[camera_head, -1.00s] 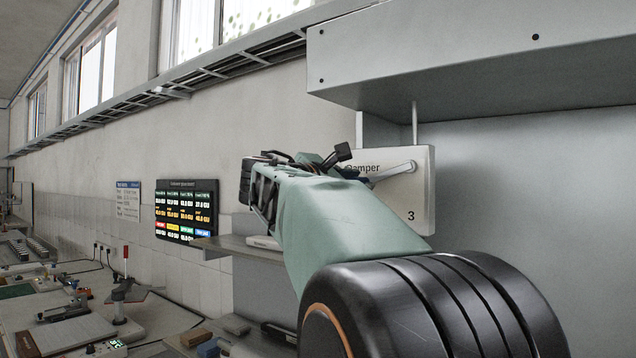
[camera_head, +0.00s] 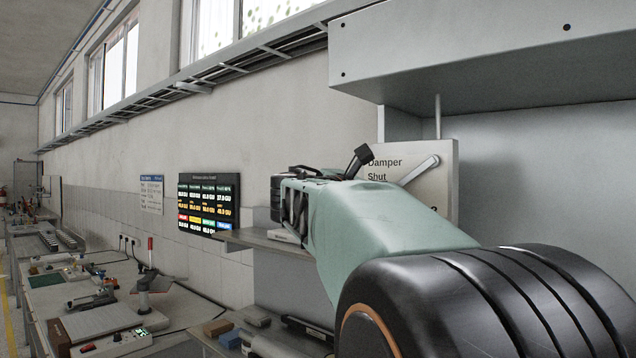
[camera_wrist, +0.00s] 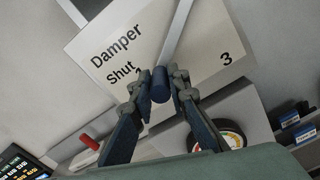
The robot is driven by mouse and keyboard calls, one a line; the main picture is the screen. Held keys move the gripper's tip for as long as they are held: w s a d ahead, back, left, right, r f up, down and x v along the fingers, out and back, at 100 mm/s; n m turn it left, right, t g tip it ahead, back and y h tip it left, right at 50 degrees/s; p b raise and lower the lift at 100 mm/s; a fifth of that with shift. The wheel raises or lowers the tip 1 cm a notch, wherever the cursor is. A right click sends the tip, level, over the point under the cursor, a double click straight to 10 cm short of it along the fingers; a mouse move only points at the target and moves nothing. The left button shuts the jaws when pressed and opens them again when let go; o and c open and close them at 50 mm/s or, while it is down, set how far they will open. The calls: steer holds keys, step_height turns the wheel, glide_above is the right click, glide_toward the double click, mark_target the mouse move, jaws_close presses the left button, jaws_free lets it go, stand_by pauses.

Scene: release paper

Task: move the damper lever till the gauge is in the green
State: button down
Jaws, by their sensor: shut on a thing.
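The damper plate (camera_wrist: 105,50), lettered "Damper", "Shut" and "3", fills the upper middle of the wrist view. It also shows in the head view (camera_head: 448,180), partly behind my arm. The lever is a metal bar (camera_wrist: 178,30) with a dark blue round handle (camera_wrist: 160,88). In the head view the bar (camera_head: 422,170) slants down to the left from its upper right end. My gripper (camera_wrist: 161,82) is shut on the handle, one finger on each side.
A grey hood (camera_head: 490,60) overhangs the plate. A dark display (camera_head: 209,203) with coloured rows hangs on the wall. A shelf (camera_head: 262,242) lies under my arm, and a cluttered bench (camera_head: 100,322) stands at left. Blue boxes (camera_wrist: 290,118) show at right in the wrist view.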

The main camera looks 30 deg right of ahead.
steer(key=c, duration=1.8)
jaws_free()
steer(key=shift+c, duration=0.2)
step_height(320, 180, up, 10)
steer(key=shift+f, duration=0.1)
